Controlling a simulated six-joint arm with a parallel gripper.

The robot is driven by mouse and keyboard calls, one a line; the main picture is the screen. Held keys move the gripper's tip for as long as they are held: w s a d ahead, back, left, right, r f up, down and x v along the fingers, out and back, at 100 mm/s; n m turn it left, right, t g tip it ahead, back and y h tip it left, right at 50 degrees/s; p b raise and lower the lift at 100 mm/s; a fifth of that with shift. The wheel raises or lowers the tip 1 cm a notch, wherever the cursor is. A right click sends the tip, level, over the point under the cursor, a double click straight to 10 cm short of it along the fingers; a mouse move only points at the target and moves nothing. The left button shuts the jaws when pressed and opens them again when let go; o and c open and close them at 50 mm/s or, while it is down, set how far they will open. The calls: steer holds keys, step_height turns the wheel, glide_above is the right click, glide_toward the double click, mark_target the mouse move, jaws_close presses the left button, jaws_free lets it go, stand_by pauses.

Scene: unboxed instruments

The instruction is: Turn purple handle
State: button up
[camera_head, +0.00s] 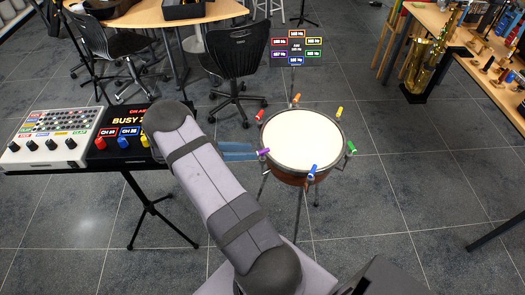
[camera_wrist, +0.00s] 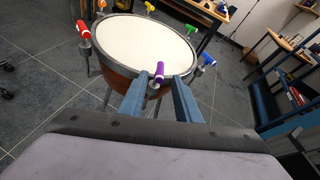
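The purple handle (camera_head: 263,152) is on the left side of the rim of a round drum (camera_head: 301,139) with a white head. In the wrist view the purple handle (camera_wrist: 160,70) stands at the drum's near edge. My gripper (camera_head: 254,152) has blue fingers and reaches the handle from the left. In the wrist view my gripper (camera_wrist: 161,78) is open, with one finger on each side of the handle. A gap shows beside the handle, at least on the right; I cannot tell whether the left finger touches it.
Other handles ring the drum: red (camera_head: 260,115), orange (camera_head: 296,98), yellow (camera_head: 339,112), green (camera_head: 351,147) and blue (camera_head: 312,171). A small sign (camera_head: 296,48) with coloured labels stands behind. A control panel (camera_head: 85,136) is at left. Open floor lies right of the drum.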

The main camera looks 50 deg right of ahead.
mark_target(263, 152)
steer(key=shift+p+x, duration=0.95)
steer(key=shift+x, duration=2.4)
jaws_close()
